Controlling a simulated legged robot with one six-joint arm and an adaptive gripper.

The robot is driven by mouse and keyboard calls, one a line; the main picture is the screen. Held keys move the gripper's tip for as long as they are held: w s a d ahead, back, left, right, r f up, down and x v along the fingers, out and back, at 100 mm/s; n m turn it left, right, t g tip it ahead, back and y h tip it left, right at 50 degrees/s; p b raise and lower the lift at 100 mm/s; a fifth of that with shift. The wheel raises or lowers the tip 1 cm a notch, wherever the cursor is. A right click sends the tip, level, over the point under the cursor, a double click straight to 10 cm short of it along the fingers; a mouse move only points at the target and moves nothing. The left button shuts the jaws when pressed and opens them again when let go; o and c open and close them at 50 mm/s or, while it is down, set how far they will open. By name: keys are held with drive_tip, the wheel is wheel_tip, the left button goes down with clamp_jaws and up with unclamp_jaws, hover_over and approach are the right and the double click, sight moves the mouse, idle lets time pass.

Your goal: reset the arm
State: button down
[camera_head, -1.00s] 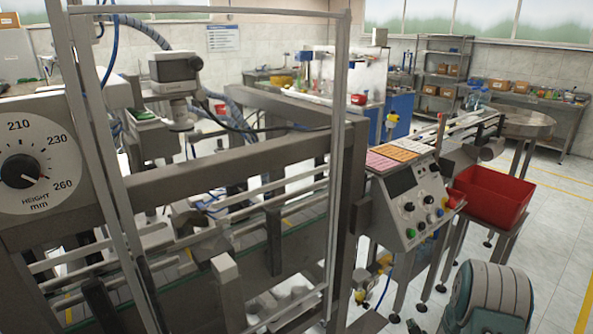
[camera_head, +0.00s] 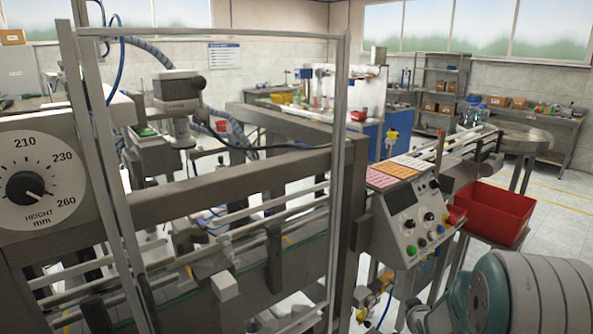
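Part of my own arm (camera_head: 535,298), a rounded grey and teal link, shows at the bottom right of the head view. It is in front of the control panel and below the red bin. My gripper is outside the view, so its fingers and anything in them cannot be seen.
The machine frame (camera_head: 250,180) fills the left and middle, with a height dial (camera_head: 27,185) at far left. A control panel (camera_head: 412,222) with buttons stands right of it. A red bin (camera_head: 492,212) is behind my arm link. Open floor (camera_head: 565,215) lies at the right.

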drive_tip(key=s+a+r+m+g, duration=0.1)
drive_tip(key=s+a+r, duration=0.15)
drive_tip(key=r, duration=0.25)
drive_tip(key=s+a+r+g, duration=0.1)
drive_tip(key=s+a+r, duration=0.1)
drive_tip(key=s+r, duration=0.2)
drive_tip(key=s+a+r+g, duration=0.1)
drive_tip(key=s+a+r, duration=0.2)
drive_tip(key=s, duration=0.5)
drive_tip(key=s+a+r+m+g+y, duration=0.1)
drive_tip(key=s+a+r, duration=0.1)
drive_tip(key=s, duration=0.6)
drive_tip(key=s+a+r+m+g, duration=0.1)
drive_tip(key=s+a+r+g, duration=0.1)
drive_tip(key=s, duration=0.7)
drive_tip(key=shift+a+r+y, duration=0.4)
drive_tip(key=shift+a+r, duration=0.45)
drive_tip(key=shift+a, duration=0.35)
